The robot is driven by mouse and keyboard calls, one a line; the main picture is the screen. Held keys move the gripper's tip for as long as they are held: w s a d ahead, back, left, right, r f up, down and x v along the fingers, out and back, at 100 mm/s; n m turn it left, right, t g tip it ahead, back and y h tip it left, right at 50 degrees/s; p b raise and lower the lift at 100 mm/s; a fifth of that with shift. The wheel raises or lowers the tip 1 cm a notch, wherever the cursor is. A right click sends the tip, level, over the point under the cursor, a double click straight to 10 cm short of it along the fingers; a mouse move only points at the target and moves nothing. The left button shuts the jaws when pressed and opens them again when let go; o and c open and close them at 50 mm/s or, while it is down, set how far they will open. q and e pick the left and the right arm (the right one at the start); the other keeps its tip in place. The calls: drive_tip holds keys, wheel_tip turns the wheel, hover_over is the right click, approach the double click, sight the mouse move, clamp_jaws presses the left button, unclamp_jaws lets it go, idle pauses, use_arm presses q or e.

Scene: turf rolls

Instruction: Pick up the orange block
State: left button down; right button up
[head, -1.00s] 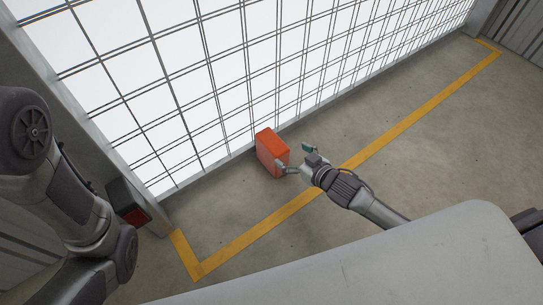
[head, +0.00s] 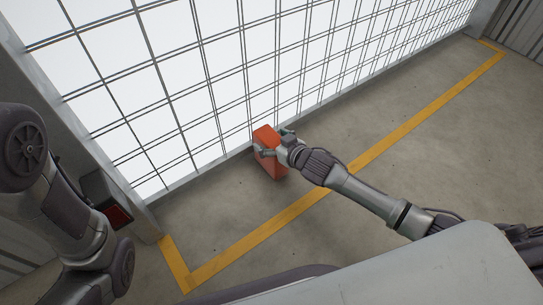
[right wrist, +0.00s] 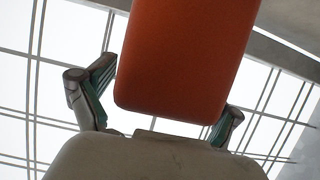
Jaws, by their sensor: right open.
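The orange block (head: 269,168) stands on the concrete floor close to the foot of the bright grid wall. My right gripper (head: 274,142) is open at the block's upper part, with its fingers on either side of it. In the right wrist view the block (right wrist: 185,50) fills the upper middle, between the two teal-padded fingers (right wrist: 160,107). A gap shows beside the left finger; contact at the right finger cannot be told. My left arm shows at the left edge, but its gripper is out of view.
A grid wall (head: 205,85) with a low sill runs behind the block. A yellow floor line (head: 400,130) crosses the floor in front. A dark box with a red face (head: 108,200) is by the left post. The floor to the right is clear.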

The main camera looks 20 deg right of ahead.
drive_tip(key=shift+c, duration=0.2)
drive_tip(key=c, duration=1.6)
